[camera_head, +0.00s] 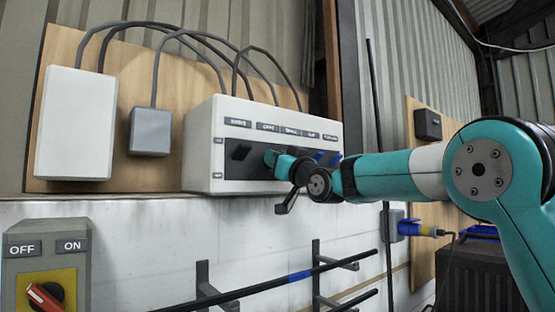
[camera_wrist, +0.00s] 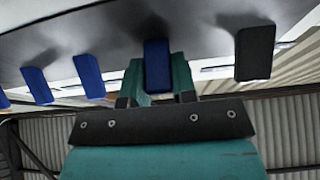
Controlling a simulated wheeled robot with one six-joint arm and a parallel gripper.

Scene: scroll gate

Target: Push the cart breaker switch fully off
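A white breaker box (camera_head: 203,150) hangs on a wooden board, with a dark recessed switch panel. A black lever (camera_head: 240,151) is at its left; blue levers (camera_head: 328,158) show at its right. The small labels are hard to read; the second looks like CART. My gripper (camera_head: 276,158) is at the panel under that label and hides the lever there. In the wrist view a blue lever (camera_wrist: 158,65) stands between my gripper's (camera_wrist: 160,82) two teal fingers, beside the black lever (camera_wrist: 254,53). The fingers are apart; whether they press on the lever is unclear.
An OFF/ON rotary switch box (camera_head: 45,262) stands at lower left. Dark rails (camera_head: 295,276) run below the breaker box. A white cabinet (camera_head: 75,124) and a grey box (camera_head: 150,131) with cables are left of it. A blue plug (camera_head: 420,229) is at right.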

